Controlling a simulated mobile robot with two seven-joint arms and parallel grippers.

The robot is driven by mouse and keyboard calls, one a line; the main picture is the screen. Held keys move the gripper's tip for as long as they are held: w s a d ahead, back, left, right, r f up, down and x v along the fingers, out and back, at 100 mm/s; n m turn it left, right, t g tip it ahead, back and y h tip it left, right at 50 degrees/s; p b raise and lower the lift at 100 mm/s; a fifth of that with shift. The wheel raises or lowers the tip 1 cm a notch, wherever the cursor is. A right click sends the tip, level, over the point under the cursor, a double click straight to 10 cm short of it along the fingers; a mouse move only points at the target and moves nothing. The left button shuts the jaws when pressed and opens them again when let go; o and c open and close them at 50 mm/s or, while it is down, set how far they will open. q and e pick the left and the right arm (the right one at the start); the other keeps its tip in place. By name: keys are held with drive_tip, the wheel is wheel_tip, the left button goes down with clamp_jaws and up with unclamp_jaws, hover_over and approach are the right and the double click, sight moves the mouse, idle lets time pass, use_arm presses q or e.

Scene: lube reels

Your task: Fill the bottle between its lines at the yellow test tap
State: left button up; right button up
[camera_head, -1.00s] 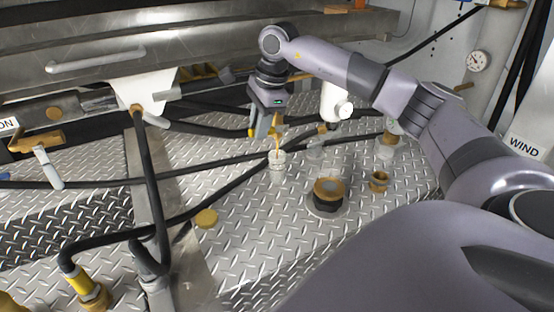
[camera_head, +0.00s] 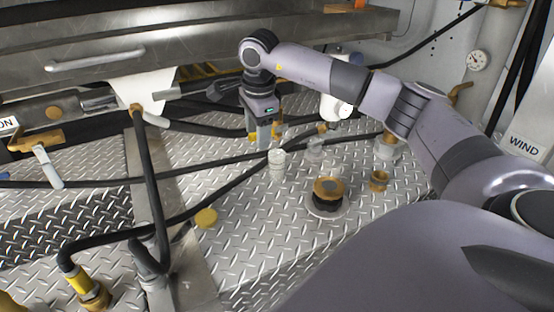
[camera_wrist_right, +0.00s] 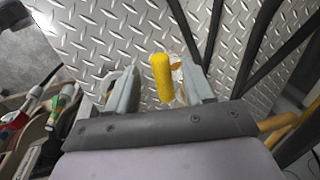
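My right gripper (camera_head: 262,139) points down beside the test tap, behind and left of a small clear bottle (camera_head: 277,161). The bottle stands upright on the tread plate; its lines and fill level are too small to read. No amber stream shows above it. In the right wrist view the yellow tap handle (camera_wrist_right: 161,78) lies between the two fingers of my right gripper (camera_wrist_right: 159,68), with a gap visible on the left, so the fingers look open around it. The tap's outlet is mostly hidden in the head view. My left gripper is not in view.
More clear containers (camera_head: 315,150) stand right of the bottle. A brass-topped fitting (camera_head: 328,188), a small brass piece (camera_head: 378,180) and a yellow disc (camera_head: 206,217) sit on the plate. Black hoses (camera_head: 150,180) cross it. A white-bodied device (camera_head: 335,105) stands behind.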

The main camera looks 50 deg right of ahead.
wheel_tip(320, 180, up, 7)
drive_tip(key=s, duration=0.1)
drive_tip(key=shift+a+b, duration=0.35)
drive_tip(key=shift+b, duration=0.05)
drive_tip(key=shift+s, duration=0.15)
